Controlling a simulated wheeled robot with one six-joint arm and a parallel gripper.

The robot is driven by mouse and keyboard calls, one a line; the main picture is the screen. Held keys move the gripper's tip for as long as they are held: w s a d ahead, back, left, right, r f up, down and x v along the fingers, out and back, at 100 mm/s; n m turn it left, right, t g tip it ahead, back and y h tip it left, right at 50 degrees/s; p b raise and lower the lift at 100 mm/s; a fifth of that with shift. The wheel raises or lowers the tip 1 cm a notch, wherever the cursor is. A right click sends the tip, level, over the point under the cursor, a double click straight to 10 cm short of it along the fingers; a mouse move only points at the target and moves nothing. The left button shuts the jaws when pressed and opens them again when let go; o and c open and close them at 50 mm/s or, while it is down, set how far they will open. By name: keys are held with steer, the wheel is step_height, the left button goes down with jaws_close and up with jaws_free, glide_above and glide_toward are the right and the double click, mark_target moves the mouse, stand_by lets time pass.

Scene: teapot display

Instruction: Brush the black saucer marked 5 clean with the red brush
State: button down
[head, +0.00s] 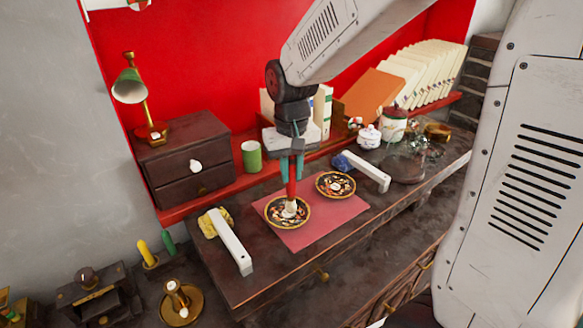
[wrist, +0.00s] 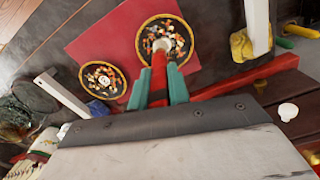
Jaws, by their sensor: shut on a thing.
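My gripper (head: 291,166) points down with its teal fingers shut on the red brush (head: 291,188). The brush also shows between the fingers in the wrist view (wrist: 159,68). Its pale tip is over the middle of the left black saucer (head: 267,214) and looks to touch it. This saucer is on the right in the wrist view (wrist: 138,44). Brown, orange and white bits cover it, and the brush hides its centre mark. A second black saucer (head: 318,185), on the left in the wrist view (wrist: 82,82), is also littered. Its white centre mark is too small to read surely.
Both saucers lie on a red mat (head: 326,219). A white bar (head: 236,245) with a yellow lump (head: 215,222) is left; another white bar (head: 368,173) with a blue lump is right. A green cup (head: 251,157), drawers (head: 188,160) and lidded pots (head: 369,136) stand behind.

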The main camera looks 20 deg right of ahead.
steer(key=shift+f, duration=0.65)
steer(key=shift+w, duration=0.15)
